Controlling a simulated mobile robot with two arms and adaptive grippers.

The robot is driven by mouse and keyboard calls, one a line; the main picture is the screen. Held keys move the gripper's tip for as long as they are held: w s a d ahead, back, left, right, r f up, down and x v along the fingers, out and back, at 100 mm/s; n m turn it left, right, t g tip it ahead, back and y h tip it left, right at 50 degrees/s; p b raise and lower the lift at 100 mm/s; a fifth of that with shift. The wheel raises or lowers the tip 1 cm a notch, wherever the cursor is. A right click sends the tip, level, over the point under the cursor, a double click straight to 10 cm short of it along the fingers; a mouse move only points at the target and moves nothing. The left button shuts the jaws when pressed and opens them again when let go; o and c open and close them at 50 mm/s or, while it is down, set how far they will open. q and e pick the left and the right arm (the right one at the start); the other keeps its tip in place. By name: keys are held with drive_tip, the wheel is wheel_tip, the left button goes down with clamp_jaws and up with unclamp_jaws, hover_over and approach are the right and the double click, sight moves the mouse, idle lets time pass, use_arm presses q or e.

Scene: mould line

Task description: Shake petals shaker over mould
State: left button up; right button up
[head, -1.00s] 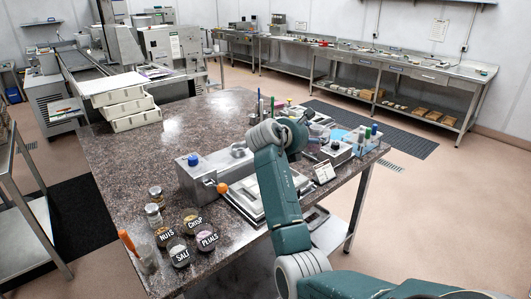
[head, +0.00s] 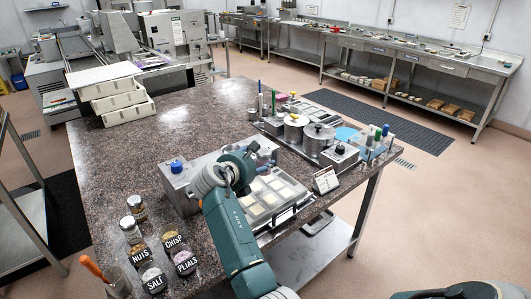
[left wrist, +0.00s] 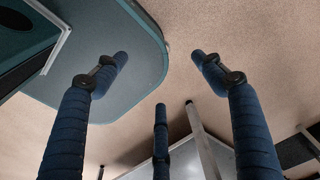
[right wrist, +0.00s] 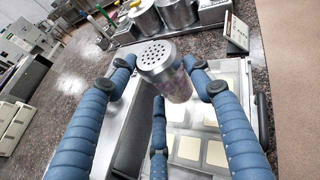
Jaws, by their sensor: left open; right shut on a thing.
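The petals shaker (right wrist: 178,84) has a perforated grey metal lid and a clear body with pinkish contents. My right gripper (right wrist: 172,72) is shut around it. The shaker is tilted, its lid towards the right wrist camera, and appears above the mould (right wrist: 232,119). The mould is a pale tray with square cream-coloured cavities; it also shows in the head view (head: 275,197). There my right arm hides the shaker and part of the mould. My left gripper (left wrist: 160,65) is open and empty, with floor and a rounded teal panel behind it.
A grey box with a blue knob (head: 177,167) stands left of the mould. Metal pots (head: 318,139) stand behind it. The table's left middle is clear.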

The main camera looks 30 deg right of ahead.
drive_tip(key=shift+w, duration=0.1)
drive_tip(key=shift+a, duration=0.15)
drive_tip(key=b, duration=0.1)
drive_tip(key=f+b, duration=0.1)
drive_tip(key=shift+s+a+f+b, duration=0.1)
drive_tip(key=shift+s+a+b, duration=0.15)
drive_tip(key=shift+a+b, duration=0.1)
drive_tip(key=shift+d+f+b, duration=0.1)
drive_tip(key=shift+f+b, duration=0.2)
use_arm(q)
wheel_tip(320, 180, down, 7)
drive_tip(key=a+b, duration=0.2)
drive_tip(key=b, duration=0.1)
drive_tip(key=shift+s+r, duration=0.15)
drive_tip(key=shift+s, duration=0.2)
use_arm(e)
drive_tip(key=shift+f, duration=1)
use_arm(q)
drive_tip(key=shift+s+r, duration=0.1)
